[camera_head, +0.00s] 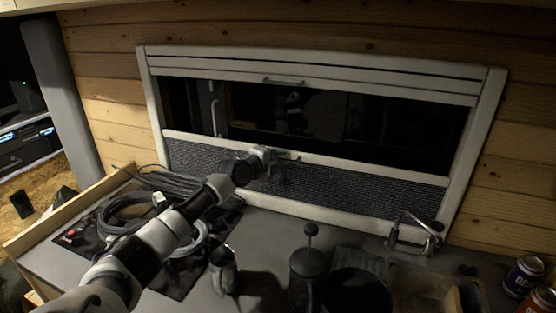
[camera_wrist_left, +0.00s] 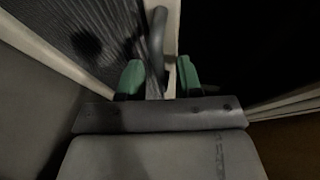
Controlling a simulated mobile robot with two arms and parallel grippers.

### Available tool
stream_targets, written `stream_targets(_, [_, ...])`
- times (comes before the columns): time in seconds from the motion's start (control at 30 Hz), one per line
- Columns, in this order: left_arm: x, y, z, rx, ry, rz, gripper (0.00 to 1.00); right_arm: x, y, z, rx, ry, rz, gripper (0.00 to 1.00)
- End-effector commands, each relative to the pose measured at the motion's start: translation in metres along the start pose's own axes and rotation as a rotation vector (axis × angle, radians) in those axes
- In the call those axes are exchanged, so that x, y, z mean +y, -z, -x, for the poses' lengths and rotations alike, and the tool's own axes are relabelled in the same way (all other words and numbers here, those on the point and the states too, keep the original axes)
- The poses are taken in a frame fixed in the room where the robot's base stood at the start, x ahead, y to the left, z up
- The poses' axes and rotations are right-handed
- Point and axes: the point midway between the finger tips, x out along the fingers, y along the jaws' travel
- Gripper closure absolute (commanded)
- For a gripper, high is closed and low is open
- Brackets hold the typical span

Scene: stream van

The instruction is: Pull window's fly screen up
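The window's fly screen (camera_head: 330,184) is a dark mesh panel across the lower part of the white-framed window. A pale bar (camera_head: 370,170) runs along its top edge. My left gripper (camera_head: 287,155) is at this bar, left of the window's middle. In the left wrist view, its green fingertips (camera_wrist_left: 160,77) stand apart on either side of a dark curved handle (camera_wrist_left: 157,40) on the bar. A gap shows between the handle and the right fingertip. The mesh (camera_wrist_left: 85,35) lies to the left there. My right gripper is not in view.
A second handle (camera_head: 284,81) is on the upper white blind (camera_head: 380,86). Cans (camera_head: 523,277) stand at the right.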

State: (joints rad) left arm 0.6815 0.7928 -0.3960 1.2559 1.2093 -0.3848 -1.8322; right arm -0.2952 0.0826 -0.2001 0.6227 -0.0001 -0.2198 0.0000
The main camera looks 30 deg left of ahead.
Motion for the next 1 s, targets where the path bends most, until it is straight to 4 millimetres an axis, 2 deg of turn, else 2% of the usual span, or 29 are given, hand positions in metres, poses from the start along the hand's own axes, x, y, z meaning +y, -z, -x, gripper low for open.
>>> stream_targets(0.1, [0.0, 0.0, 0.0, 0.0, 0.0, 0.0, 0.67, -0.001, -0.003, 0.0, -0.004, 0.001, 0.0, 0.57])
stream_targets(0.3, [0.0, 0.0, 0.0, 0.0, 0.0, 0.0, 0.97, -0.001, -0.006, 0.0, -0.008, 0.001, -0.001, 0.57])
stream_targets(0.33, [0.0, 0.0, 0.0, 0.0, 0.0, 0.0, 1.0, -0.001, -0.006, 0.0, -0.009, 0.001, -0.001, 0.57])
stream_targets(0.6, [-0.001, 0.0, 0.001, 0.0, 0.0, 0.0, 1.0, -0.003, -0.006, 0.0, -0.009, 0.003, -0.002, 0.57])
stream_targets(0.73, [-0.009, 0.0, 0.002, -0.001, 0.002, 0.0, 1.0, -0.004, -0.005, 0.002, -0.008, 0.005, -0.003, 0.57])
stream_targets(0.87, [-0.03, 0.002, 0.006, -0.001, 0.005, -0.003, 1.0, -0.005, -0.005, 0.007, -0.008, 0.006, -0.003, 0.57])
stream_targets(1.0, [-0.066, 0.004, 0.013, -0.002, 0.008, -0.003, 1.0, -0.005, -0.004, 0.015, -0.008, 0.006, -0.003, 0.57])
